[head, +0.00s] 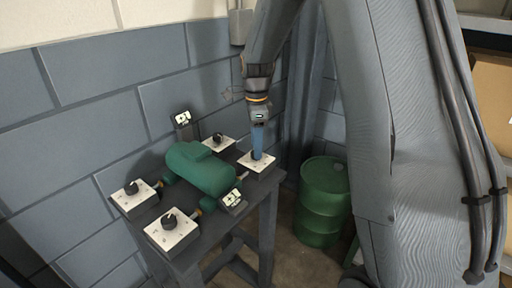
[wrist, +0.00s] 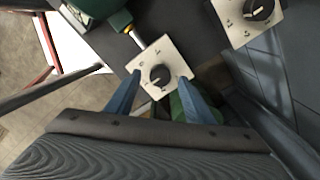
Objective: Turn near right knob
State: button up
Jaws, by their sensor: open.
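A white square plate (head: 262,167) with a black knob lies at the right corner of the dark table. My gripper (head: 257,154) points down over this plate and hides its knob in the head view. In the wrist view the black knob (wrist: 159,75) sits between the two blue fingers of my gripper (wrist: 160,84). The fingers are apart, with a gap on each side of the knob. Whether they reach down to knob height is unclear. A second knob (head: 217,138) on a white plate is behind; it also shows in the wrist view (wrist: 259,10).
A green casing (head: 203,170) lies mid-table. Two more knobs on white plates, one farther back (head: 132,187) and one nearer (head: 169,220), are at the left. Small signs stand behind (head: 182,118) and in front (head: 232,199). A green barrel (head: 322,203) stands right of the table.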

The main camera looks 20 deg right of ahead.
jog(key=shift+f, duration=0.95)
jog(key=shift+c, duration=0.3)
jog(key=c, duration=1)
jog(key=shift+n, duration=0.3)
